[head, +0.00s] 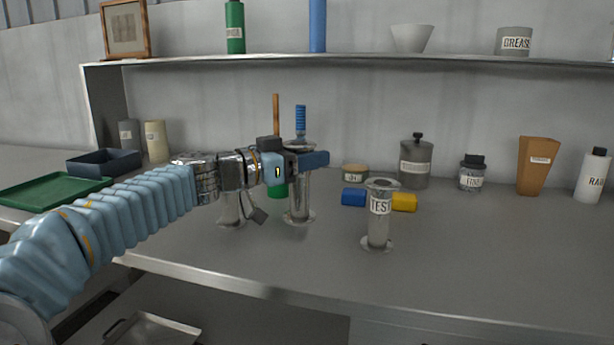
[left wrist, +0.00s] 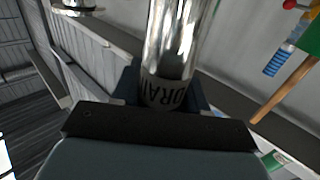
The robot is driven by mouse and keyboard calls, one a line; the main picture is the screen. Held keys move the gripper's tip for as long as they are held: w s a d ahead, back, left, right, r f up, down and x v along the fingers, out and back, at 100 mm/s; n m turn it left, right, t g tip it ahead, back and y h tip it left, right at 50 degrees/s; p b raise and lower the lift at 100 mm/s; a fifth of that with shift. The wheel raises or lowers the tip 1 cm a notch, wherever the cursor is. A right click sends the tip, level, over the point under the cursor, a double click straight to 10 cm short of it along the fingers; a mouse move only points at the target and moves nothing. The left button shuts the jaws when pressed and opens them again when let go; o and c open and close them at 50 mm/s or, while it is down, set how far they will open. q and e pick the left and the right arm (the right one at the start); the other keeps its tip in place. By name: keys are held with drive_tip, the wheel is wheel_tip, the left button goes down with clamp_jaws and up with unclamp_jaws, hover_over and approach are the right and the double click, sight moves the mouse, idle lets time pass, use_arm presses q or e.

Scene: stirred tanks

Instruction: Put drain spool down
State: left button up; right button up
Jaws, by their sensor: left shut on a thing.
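The drain spool (head: 299,195) is a shiny metal tube with a flange at each end, upright over the bench. My left gripper (head: 306,161) is shut around its upper part, and the blue finger hides some of it. In the left wrist view the spool (left wrist: 170,50) sits between the fingers, with the lettering "DRAIN" partly hidden. I cannot tell whether its lower flange touches the bench. My right gripper is not in view.
A spool labelled TEST (head: 378,228) stands to the right on the bench (head: 470,250). Another metal spool (head: 231,209) stands just left, partly behind my gripper. Blue (head: 353,197) and yellow (head: 404,202) blocks lie behind the TEST spool. The right front of the bench is clear.

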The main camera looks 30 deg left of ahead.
sight(303, 176)
use_arm(q)
drive_tip(key=shift+w+a+f, duration=0.15)
drive_tip(key=shift+f, duration=0.85)
drive_tip(key=shift+w+a+f, duration=0.1)
drive_tip(key=shift+w+f, duration=0.05)
drive_tip(key=shift+f, duration=0.85)
drive_tip(key=shift+f+b, duration=0.15)
drive_tip(key=shift+b, duration=0.15)
drive_tip(key=o, duration=1.2)
drive_tip(key=shift+s+a+r, duration=0.2)
drive_tip(key=shift+s, duration=0.15)
drive_tip(key=v, duration=1.1)
drive_tip(key=shift+s, duration=0.1)
